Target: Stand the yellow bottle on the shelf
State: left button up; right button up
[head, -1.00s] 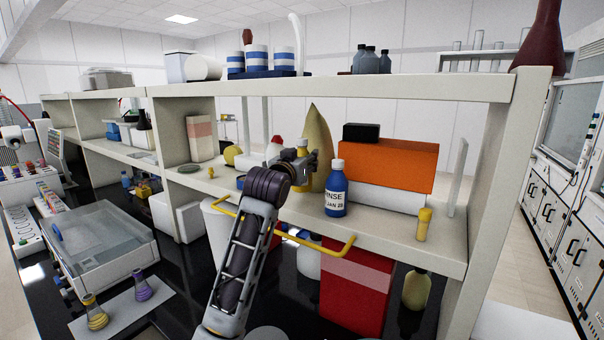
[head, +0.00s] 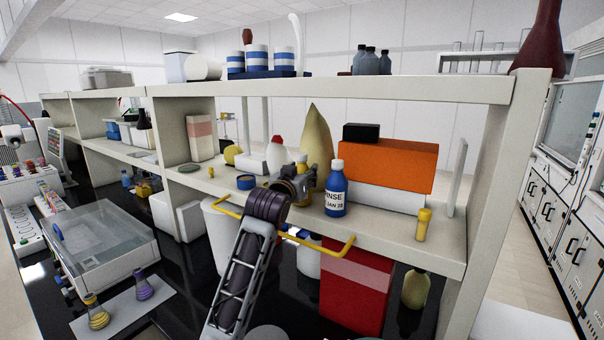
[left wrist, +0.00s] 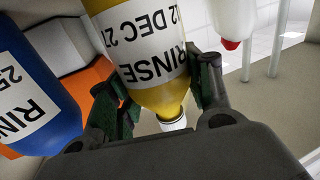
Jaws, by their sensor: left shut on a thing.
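The yellow bottle (left wrist: 152,50) has a white label reading RINSE and a pale cap. In the left wrist view it sits between the two green-padded fingers of my left gripper (left wrist: 160,98), which is shut on it near the shoulder. In the head view my left gripper (head: 304,182) is over the middle shelf (head: 388,226) and hides most of the yellow bottle (head: 302,168). The bottle looks about upright. I cannot tell whether its base touches the shelf. My right gripper is not in view.
A blue rinse bottle (head: 335,190) stands close to the right of the gripper. A white bottle with a red cap (head: 275,153) is behind left. An orange box (head: 400,165) stands further right.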

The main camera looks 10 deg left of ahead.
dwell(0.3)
pick_arm(q)
jog(key=o, duration=1.2)
jog(key=shift+o, duration=0.2)
jog(key=s+a+b, duration=0.1)
jog(key=s+b, duration=0.1)
jog(key=s, duration=1)
jog(key=shift+a+b, duration=0.25)
jog(key=shift+b, duration=0.05)
